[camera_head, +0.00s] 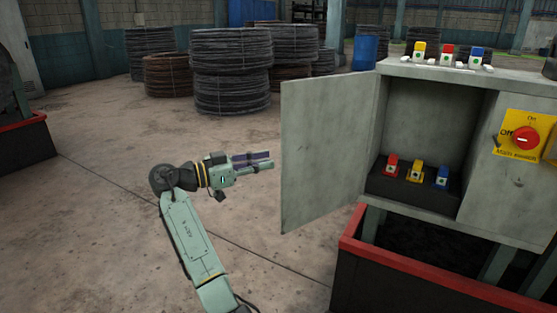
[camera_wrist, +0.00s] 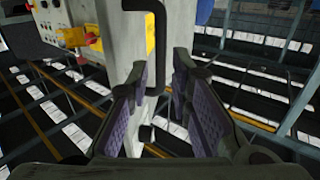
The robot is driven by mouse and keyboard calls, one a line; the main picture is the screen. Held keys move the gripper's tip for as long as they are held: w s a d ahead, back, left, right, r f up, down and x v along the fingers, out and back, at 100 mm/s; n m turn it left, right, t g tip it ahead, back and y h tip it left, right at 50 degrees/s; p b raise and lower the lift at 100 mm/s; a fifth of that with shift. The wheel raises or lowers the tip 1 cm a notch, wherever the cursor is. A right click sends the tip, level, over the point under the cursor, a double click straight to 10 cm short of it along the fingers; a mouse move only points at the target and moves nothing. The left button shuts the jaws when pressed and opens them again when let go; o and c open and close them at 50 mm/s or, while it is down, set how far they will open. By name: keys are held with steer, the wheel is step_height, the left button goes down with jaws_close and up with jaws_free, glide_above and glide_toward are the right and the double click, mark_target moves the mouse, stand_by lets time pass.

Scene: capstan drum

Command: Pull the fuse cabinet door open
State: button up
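The fuse cabinet (camera_head: 420,130) is grey, and its door (camera_head: 325,145) stands swung wide open toward the left in the head view. My gripper (camera_head: 268,161) is just left of the door, pointing at its outer side, with a small gap visible between fingertips and door. In the wrist view, my gripper (camera_wrist: 161,85) has its two purple-padded fingers apart with nothing between the pads. A black bar handle (camera_wrist: 158,60) on the pale door shows beyond the fingertips, lined up with the gap between them. The handle is hidden in the head view.
Inside the cabinet are red, yellow and blue fuses (camera_head: 416,172); similar ones (camera_head: 447,54) stand on top. A red main switch (camera_head: 526,139) sits on a yellow plate. A red-edged base (camera_head: 400,262) lies below.

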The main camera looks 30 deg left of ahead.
steer(key=v, duration=0.5)
steer(key=shift+s+a, duration=0.1)
steer(key=shift+s, duration=0.1)
stand_by(0.3)
